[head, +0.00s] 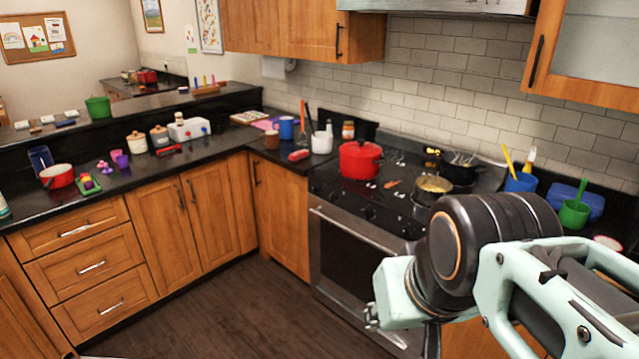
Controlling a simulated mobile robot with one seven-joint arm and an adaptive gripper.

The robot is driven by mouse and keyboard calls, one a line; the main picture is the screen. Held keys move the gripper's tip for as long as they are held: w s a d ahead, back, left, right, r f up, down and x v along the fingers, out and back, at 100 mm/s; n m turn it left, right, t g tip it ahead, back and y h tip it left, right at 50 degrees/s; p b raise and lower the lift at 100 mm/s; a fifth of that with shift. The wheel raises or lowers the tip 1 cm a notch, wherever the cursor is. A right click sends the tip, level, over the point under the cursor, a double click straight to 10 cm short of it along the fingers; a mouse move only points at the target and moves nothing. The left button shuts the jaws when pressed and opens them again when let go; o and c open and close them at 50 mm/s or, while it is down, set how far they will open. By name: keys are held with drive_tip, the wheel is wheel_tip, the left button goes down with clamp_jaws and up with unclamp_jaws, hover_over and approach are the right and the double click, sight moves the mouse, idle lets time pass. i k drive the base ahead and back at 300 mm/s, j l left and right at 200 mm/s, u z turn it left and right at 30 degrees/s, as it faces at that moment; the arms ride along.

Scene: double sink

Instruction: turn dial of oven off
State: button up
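The oven (347,254) is a steel-fronted range with a dark glass door and a long handle, right of the counter corner. Small dark dials (369,213) sit along its front edge above the door handle. Their settings are too small to read. My pale green and black arm comes in from the right and covers the right part of the oven front. Small pale parts at the arm's end, perhaps my gripper (372,314), show in front of the oven door. I cannot make out its fingers or whether it is open, and no contact with a dial is visible.
A red pot (360,162), a pan with yellowish food (433,185) and a dark pan (461,171) stand on the cooktop. Blue and green containers stand on the right counter (625,255). The dark wooden floor (215,318) left of the oven is clear.

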sight(367, 213)
drive_tip(key=i+j, duration=0.6)
drive_tip(key=i, duration=0.2)
